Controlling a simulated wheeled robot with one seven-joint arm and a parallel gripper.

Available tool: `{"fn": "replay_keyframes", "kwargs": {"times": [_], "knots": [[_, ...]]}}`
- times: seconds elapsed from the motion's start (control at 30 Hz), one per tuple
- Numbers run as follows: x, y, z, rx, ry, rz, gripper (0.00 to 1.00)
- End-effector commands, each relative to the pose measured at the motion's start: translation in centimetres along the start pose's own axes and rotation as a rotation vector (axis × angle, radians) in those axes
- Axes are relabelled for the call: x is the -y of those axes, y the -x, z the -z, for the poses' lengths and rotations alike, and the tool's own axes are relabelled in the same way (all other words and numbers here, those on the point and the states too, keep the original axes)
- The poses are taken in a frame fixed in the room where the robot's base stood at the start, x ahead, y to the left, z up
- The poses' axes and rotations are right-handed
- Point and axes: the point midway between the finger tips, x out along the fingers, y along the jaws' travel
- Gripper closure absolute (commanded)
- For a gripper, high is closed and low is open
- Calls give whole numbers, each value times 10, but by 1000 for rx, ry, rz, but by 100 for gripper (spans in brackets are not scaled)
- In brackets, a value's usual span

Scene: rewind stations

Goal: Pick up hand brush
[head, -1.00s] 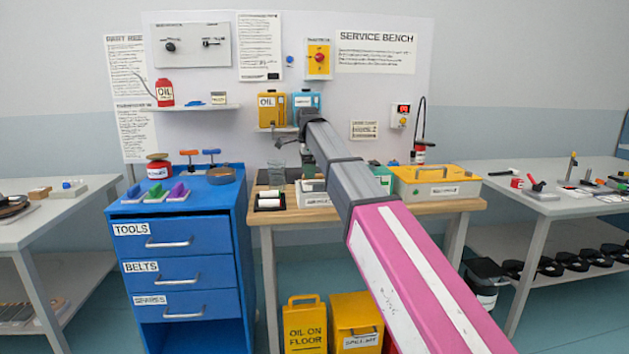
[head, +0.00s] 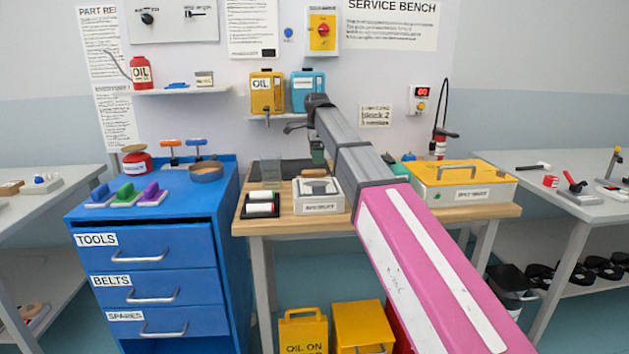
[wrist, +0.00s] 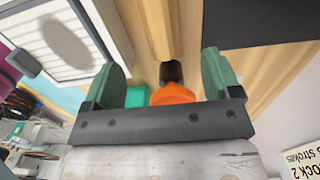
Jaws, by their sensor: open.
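My gripper (head: 318,155) points down over the back of the wooden bench, behind the white box. In the wrist view its two green-padded fingers (wrist: 161,75) are spread apart. An orange object with a dark end (wrist: 172,93) shows between the fingers, partly hidden by the gripper's dark crossbar. It may be the hand brush, but its bristles do not show, so I cannot tell for sure. I see no contact between it and the fingers. In the head view my arm covers that part of the bench.
A yellow-topped box (head: 465,190) stands to the right. A dark mat (wrist: 265,22) and a teal block (wrist: 137,97) lie nearby. Oil canisters (head: 267,94) stand on a shelf behind.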

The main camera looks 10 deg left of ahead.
Motion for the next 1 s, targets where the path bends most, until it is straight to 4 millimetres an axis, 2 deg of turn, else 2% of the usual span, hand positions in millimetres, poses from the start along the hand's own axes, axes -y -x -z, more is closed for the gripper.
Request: {"fn": "replay_keyframes", "kwargs": {"times": [0.1,0.43,0.7,0.97,1.0], "knots": [[-1,-20,0,0,0,-2,17],[1,-45,-2,0,0,-2,17],[2,-80,-3,0,0,-1,17],[3,-84,-3,0,0,0,17],[3,-84,-3,0,0,0,24]]}}
